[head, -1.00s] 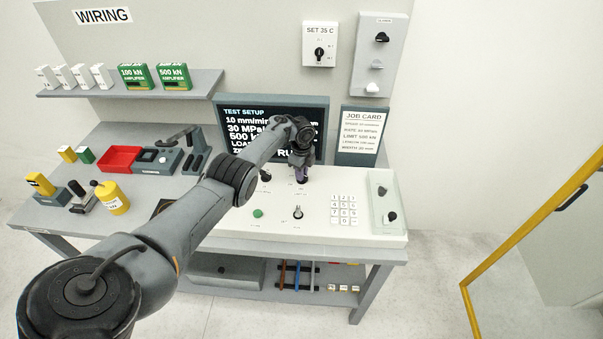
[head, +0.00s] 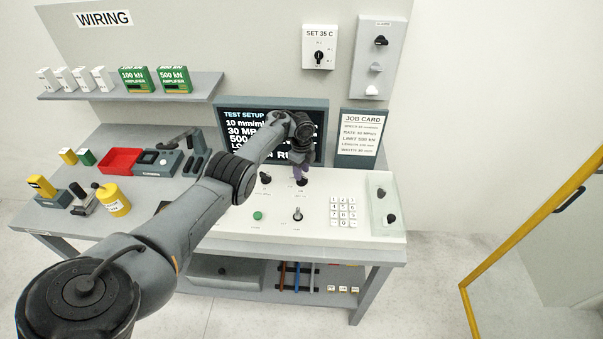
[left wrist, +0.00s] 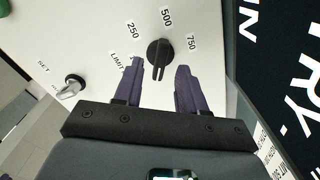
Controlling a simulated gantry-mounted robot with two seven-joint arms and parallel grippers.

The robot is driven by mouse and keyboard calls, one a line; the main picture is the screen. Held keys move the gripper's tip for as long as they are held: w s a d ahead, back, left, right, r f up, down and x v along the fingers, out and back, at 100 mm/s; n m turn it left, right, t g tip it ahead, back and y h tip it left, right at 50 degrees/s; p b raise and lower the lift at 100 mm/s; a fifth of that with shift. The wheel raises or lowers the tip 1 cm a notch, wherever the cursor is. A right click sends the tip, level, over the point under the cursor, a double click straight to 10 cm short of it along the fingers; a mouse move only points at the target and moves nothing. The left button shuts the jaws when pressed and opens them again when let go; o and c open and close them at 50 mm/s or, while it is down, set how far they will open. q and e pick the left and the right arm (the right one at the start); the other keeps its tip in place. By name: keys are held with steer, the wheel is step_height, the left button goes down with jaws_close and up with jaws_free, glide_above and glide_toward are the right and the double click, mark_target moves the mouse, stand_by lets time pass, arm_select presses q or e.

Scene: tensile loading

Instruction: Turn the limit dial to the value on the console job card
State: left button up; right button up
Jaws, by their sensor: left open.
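The limit dial is a black round knob with a bar grip; in the left wrist view the dial (left wrist: 158,50) sits among the labels 250, 500 and 750. Its bar lies along the line toward 500; I cannot tell for sure which end is the pointer. In the head view the dial (head: 302,182) shows just below my left gripper (head: 300,174). In the left wrist view the left gripper (left wrist: 160,72) is open, its purple fingers on either side of the bar's near end, with gaps. The job card (head: 361,136) reads LIMIT 500 kN. My right gripper is not in view.
The white console (head: 270,234) also carries another black knob (head: 265,178), a green button (head: 258,216), a metal toggle (head: 297,214), a keypad (head: 343,211) and a switch panel (head: 384,205) at right. The test setup screen (head: 232,124) stands behind, partly hidden by my arm.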

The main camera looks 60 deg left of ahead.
arm_select(q)
step_height(320, 180, up, 8)
steer(key=p, duration=0.1)
steer(key=shift+p, duration=0.3)
steer(key=shift+r, duration=0.15)
